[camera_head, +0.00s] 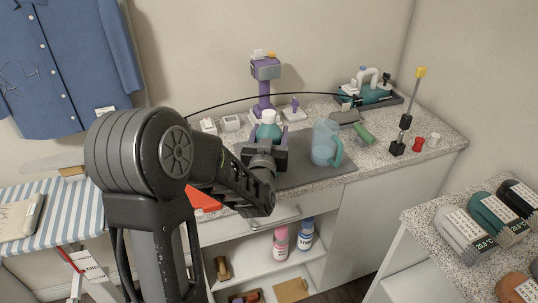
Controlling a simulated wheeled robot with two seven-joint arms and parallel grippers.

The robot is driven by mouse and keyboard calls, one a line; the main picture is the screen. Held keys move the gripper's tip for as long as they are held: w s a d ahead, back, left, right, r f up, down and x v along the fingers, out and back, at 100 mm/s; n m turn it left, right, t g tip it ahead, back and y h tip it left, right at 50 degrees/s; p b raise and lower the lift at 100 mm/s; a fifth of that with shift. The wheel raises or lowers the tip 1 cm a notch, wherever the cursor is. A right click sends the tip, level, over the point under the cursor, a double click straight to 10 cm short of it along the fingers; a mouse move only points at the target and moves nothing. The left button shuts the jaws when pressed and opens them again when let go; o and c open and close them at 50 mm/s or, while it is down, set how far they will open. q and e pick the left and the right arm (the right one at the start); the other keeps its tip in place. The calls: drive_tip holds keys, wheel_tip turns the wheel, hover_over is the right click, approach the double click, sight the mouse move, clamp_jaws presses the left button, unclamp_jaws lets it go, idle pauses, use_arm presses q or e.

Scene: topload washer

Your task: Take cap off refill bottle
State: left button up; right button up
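A teal bottle with a pale top (269,119) stands on the dark mat (318,172) on the counter. It may be the refill bottle; its label is not readable. My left arm reaches in from the left, and my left gripper (267,141) is in front of the bottle's lower part, which it hides. I cannot tell whether the fingers are touching the bottle or how far apart they are. The pale top is uncovered above the gripper. My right gripper is not in view.
A translucent blue jug (324,143) stands right of the bottle. Behind is a purple device (265,82). A green brush (363,134) and a dark tray (375,98) lie at right. A pink bottle (281,243) and blue bottle (305,234) stand on the shelf below.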

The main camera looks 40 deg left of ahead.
use_arm(q)
clamp_jaws()
idle(0.3)
wheel_tip(320, 180, up, 10)
drive_tip(key=shift+p, duration=0.5)
idle(0.8)
